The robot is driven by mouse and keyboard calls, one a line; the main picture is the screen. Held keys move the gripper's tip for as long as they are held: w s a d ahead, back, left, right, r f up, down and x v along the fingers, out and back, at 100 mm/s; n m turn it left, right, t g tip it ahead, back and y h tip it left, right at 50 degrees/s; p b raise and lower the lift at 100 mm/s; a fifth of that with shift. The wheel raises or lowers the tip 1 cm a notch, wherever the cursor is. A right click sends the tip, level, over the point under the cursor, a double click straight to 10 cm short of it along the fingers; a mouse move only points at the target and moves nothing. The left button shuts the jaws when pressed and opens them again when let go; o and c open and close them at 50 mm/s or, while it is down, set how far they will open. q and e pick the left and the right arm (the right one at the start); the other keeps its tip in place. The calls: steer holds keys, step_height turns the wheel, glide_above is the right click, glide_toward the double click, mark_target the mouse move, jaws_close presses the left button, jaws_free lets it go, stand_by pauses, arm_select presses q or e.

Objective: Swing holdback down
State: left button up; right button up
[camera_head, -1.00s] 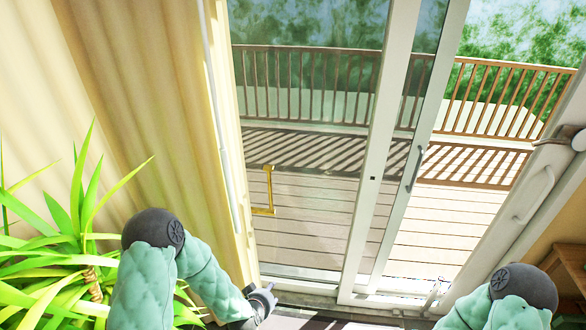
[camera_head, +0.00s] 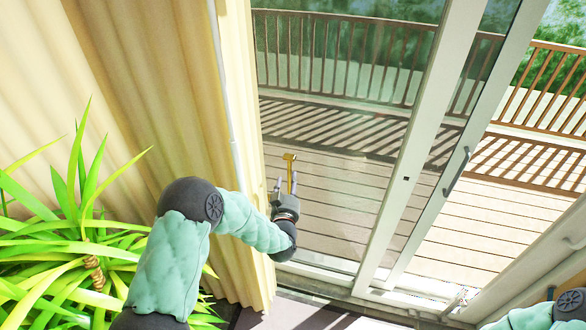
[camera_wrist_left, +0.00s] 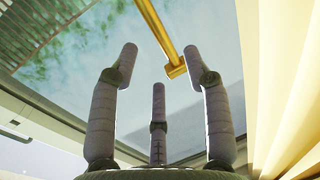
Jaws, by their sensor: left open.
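The holdback (camera_head: 289,158) is a thin brass-coloured bar beside the curtain's edge, in front of the glass. Its top shows in the head view; my left gripper hides its lower part. My left gripper (camera_head: 284,184) is open and empty, its fingers pointing up towards the holdback. In the left wrist view the holdback (camera_wrist_left: 158,31) slants down from the top to a squared end. That end appears beside the tip of the right-hand finger of my left gripper (camera_wrist_left: 160,62); I cannot tell whether they touch. My right gripper is out of view.
A yellow curtain (camera_head: 150,110) hangs left of my left gripper. A leafy plant (camera_head: 65,225) stands at lower left, by my left arm. The sliding door's white frame (camera_head: 418,150) stands to the right, with a railed deck (camera_head: 335,205) beyond the glass.

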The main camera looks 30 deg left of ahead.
mark_target(290, 179)
arm_select(q)
steer(key=x, duration=0.7)
steer(key=shift+b, duration=0.35)
steer(key=shift+w, duration=0.1)
jaws_close()
